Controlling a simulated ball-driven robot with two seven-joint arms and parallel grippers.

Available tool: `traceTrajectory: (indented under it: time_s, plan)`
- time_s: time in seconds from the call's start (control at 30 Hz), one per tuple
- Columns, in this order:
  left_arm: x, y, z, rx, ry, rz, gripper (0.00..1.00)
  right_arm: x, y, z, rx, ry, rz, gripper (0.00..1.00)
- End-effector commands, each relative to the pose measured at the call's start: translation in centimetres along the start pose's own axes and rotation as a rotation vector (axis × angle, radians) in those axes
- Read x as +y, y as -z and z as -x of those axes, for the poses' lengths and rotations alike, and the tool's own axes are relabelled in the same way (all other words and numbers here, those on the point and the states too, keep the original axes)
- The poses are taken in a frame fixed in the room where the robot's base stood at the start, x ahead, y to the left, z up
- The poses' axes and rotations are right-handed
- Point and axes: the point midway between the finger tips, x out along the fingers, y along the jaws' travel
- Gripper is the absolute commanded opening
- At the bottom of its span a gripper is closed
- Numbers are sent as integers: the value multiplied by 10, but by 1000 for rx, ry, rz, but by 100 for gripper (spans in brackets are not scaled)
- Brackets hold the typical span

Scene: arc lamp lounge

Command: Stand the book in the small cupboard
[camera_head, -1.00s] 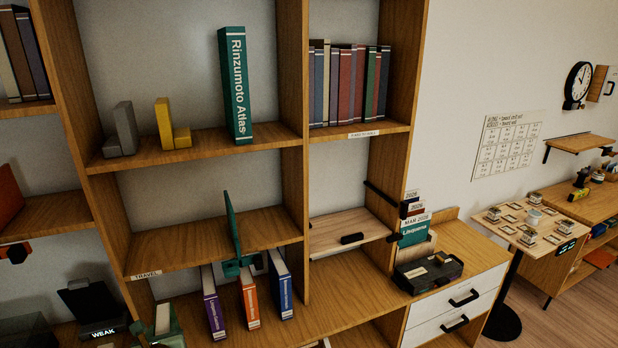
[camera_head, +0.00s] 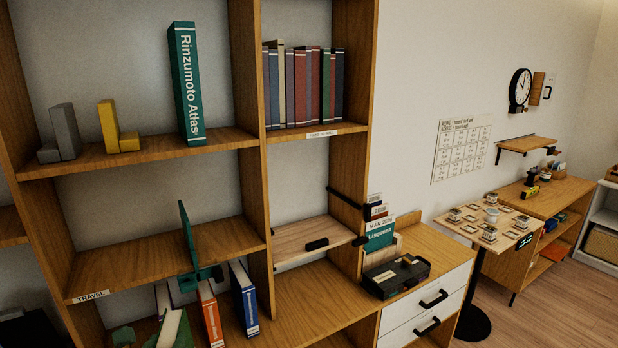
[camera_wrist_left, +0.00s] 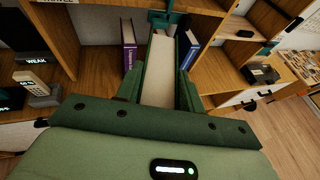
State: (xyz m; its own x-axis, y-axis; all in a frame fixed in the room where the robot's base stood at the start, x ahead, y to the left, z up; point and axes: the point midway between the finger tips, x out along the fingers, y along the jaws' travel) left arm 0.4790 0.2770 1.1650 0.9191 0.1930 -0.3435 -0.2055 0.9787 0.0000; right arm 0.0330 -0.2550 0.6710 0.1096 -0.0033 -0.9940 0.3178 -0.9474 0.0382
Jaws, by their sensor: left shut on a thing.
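My left gripper (camera_head: 168,330) is low in the head view, in front of the bookcase, shut on a book with a cream face (camera_head: 170,328). In the left wrist view the gripper (camera_wrist_left: 158,85) has its green fingers on both sides of the book (camera_wrist_left: 160,65), which points away toward the shelves; its cover is mostly hidden. The small cupboard seems to be the bookcase compartment with the lowered wooden flap (camera_head: 290,235), which has a black handle; its visible inside is empty. The held book is left of it and apart from it. My right gripper is not in view.
A purple book (camera_wrist_left: 128,42), an orange book (camera_head: 210,312) and a blue book (camera_head: 244,298) stand near the held book. A teal upright piece (camera_head: 188,235) rises just behind it. A black box (camera_head: 396,276) sits on the drawer cabinet. The travel shelf (camera_head: 130,262) is mostly bare.

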Motion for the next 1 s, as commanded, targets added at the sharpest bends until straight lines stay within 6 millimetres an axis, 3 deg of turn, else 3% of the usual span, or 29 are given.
traceTrajectory:
  time_s: [0.03, 0.1, 0.3, 0.5, 0.73, 1.0]
  plan:
    - [-11, 9, 5, -4, 32, -6, 0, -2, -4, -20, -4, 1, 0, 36]
    - [-24, 10, 16, -5, 73, -22, 0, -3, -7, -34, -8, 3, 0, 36]
    - [-49, 18, 42, -4, 159, -55, 0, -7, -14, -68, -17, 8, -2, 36]
    - [-60, 30, 52, -3, 195, -70, 0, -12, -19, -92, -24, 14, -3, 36]
    - [-61, 49, 47, -1, 195, -70, 0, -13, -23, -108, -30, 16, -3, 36]
    - [-61, 49, 46, -8, 195, -77, 0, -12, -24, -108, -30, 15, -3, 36]
